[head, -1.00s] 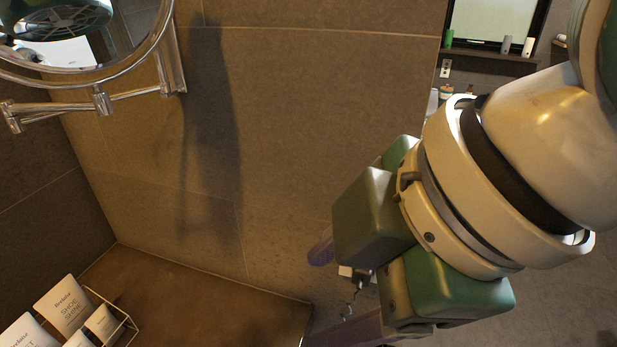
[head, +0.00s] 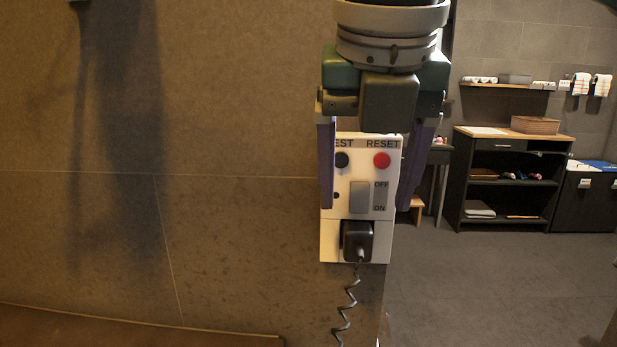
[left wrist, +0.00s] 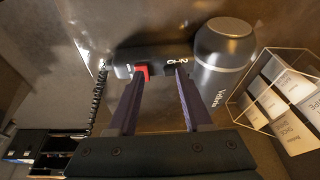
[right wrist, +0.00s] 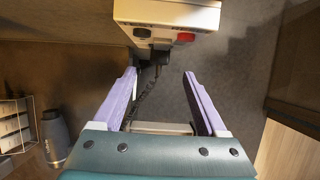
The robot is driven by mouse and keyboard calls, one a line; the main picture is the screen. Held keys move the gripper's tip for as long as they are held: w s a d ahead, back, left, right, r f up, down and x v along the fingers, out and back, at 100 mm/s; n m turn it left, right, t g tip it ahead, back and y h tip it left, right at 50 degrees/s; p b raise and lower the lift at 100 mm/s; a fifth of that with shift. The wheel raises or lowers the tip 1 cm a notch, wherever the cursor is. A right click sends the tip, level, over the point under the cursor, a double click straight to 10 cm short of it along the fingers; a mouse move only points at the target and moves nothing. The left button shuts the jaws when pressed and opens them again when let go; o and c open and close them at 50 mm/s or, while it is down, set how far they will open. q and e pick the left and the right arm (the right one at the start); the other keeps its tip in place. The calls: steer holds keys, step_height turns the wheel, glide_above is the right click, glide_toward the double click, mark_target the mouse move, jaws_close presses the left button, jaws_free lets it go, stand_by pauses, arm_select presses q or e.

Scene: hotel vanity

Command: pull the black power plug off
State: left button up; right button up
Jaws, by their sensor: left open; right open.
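The black power plug (head: 357,240) sits in the lower front of a white wall box (head: 328,240) with TEST and RESET buttons and an ON/OFF switch. A coiled black cord (head: 345,310) hangs from the plug. My right gripper (head: 365,209) is open, its two purple fingers at the box's left and right sides in the head view, tips above the plug's level. In the right wrist view the box (right wrist: 165,14) and the dark plug (right wrist: 142,35) lie beyond the open, empty fingers (right wrist: 159,76). My left gripper (left wrist: 160,72) is open, outside the head view.
In the left wrist view a dark handle (left wrist: 152,58) with a red part lies beyond the fingertips, beside a grey bottle (left wrist: 222,62) and a wire rack (left wrist: 285,85) of packets. A counter edge (head: 150,325) runs at lower left. A shelf unit (head: 505,180) stands far right.

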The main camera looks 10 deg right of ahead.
mark_target(359, 232)
arm_select(q)
steer(key=shift+f, duration=0.1)
arm_select(e)
steer(key=x, duration=0.7)
steer(key=shift+w+f, duration=0.1)
steer(key=shift+f, duration=0.1)
steer(key=shift+c, duration=0.3)
jaws_close()
steer(key=c, duration=0.6)
jaws_free()
jaws_close()
steer(key=shift+r, duration=0.1)
steer(key=shift+s+a+p, duration=0.2)
steer(key=shift+s+p, duration=0.45)
steer(key=shift+s, duration=0.1)
arm_select(q)
steer(key=shift+r+p, duration=1.55)
steer(key=shift+r, duration=0.8)
arm_select(e)
steer(key=shift+s+a, duration=0.25)
steer(key=shift+s, duration=0.65)
steer(key=shift+s+a, duration=0.25)
steer(key=shift+s, duration=0.65)
